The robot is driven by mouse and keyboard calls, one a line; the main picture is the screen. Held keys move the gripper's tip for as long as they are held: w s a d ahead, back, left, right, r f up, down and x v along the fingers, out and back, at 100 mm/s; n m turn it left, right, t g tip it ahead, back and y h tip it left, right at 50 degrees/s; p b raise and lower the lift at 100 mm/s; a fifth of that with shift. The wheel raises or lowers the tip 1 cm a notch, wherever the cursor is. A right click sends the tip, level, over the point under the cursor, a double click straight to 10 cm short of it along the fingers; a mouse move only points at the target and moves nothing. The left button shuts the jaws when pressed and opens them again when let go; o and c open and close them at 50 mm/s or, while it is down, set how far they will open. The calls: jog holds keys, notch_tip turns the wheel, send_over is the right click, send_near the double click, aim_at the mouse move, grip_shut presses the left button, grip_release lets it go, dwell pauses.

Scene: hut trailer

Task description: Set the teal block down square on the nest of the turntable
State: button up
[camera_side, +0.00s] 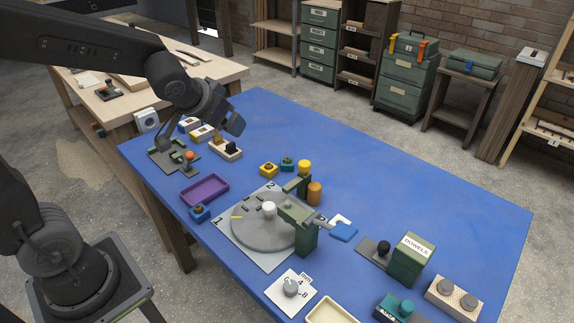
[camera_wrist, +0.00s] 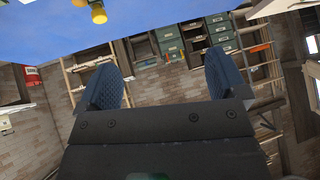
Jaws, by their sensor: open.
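In the side view, a small teal block (camera_side: 287,164) with a dark top stands on the blue table, beside a similar yellow block. The turntable (camera_side: 250,238) is a grey disc on a pale square plate, with a white hub (camera_side: 269,208). Small dark raised pieces (camera_side: 254,203) lie on its upper left part; I cannot tell clearly which is the nest. My gripper (camera_side: 234,120) is raised over the table's far left part, well apart from the block and turntable. In the wrist view its two blue pads (camera_wrist: 163,80) are wide apart with nothing between them.
A green post with an arm (camera_side: 304,230) stands over the turntable's right edge. An orange cylinder (camera_side: 314,193) stands behind it. A purple tray (camera_side: 204,190) and a blue block (camera_side: 200,213) lie left. The far right table is clear.

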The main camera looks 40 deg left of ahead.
jog(key=w+a+f+t, duration=0.1)
jog(key=w+a+f, duration=0.2)
jog(key=w+f, duration=0.55)
jog(key=m+h, duration=0.2)
jog(key=h, duration=0.1)
send_near(287, 159)
jog(key=x, duration=0.4)
jog(key=shift+w+d+f, duration=0.15)
jog(key=shift+f, duration=0.1)
jog(key=shift+x, duration=2.95)
jog(key=c, duration=1.1)
jog(key=shift+o, duration=0.2)
jog(key=shift+r, duration=0.15)
